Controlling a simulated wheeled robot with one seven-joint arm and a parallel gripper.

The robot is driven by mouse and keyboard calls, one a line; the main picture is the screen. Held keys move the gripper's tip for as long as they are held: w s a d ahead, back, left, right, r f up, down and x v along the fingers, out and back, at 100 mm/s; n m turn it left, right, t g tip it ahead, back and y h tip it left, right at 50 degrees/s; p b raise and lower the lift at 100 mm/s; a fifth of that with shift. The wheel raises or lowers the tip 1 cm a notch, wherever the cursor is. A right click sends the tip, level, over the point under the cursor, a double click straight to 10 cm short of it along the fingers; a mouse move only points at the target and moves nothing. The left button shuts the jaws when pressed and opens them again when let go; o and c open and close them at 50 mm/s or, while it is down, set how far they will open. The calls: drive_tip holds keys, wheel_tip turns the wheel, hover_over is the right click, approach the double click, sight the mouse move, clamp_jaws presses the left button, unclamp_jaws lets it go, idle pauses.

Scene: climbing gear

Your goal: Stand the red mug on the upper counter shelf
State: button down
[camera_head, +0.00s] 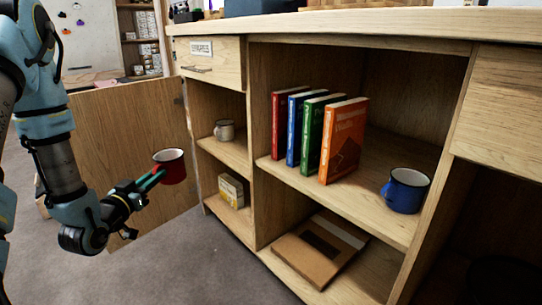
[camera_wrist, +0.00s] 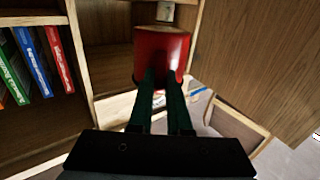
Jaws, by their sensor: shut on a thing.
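The red mug (camera_head: 173,169) is upright in the head view, held in the air in front of the open cabinet door at left. My gripper (camera_head: 157,177) is shut on the mug from its near left side. In the wrist view the two dark fingers (camera_wrist: 160,100) reach the red mug (camera_wrist: 162,55), which hides part of the shelves behind it. The counter's middle bay has an upper shelf (camera_head: 385,190) with books and a blue mug.
Several upright books (camera_head: 318,135) stand on the middle shelf, with the blue mug (camera_head: 405,190) to their right. A flat brown box (camera_head: 320,245) lies below. The open door (camera_head: 125,130) stands at left.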

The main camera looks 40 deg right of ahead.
drive_tip(key=s+d+r+m+g+h, duration=0.15)
drive_tip(key=s+d+m+g, duration=0.35)
drive_tip(key=s, duration=0.6)
drive_tip(key=s+d+r+m+g, duration=0.25)
drive_tip(key=s+d+g, duration=0.3)
drive_tip(key=s, duration=0.45)
drive_tip(key=s+d+r+m+g+h, duration=0.1)
drive_tip(key=s+d+r+m+g, duration=0.1)
drive_tip(key=s+d+m+g, duration=0.65)
drive_tip(key=s+d+n, duration=0.1)
drive_tip(key=d, duration=0.3)
drive_tip(key=d+n+t+b, duration=0.1)
drive_tip(key=d+n, duration=0.1)
drive_tip(key=d, duration=0.3)
drive_tip(key=s+d+n+b, duration=0.1)
drive_tip(key=d, duration=0.4)
drive_tip(key=shift+s, duration=0.3)
drive_tip(key=shift+d+f+b, duration=0.15)
drive_tip(key=shift+f+b, duration=0.7)
drive_tip(key=shift+f, duration=0.95)
drive_tip(key=shift+f, duration=0.1)
drive_tip(key=c, duration=1.2)
unclamp_jaws()
drive_tip(key=shift+o, duration=0.2)
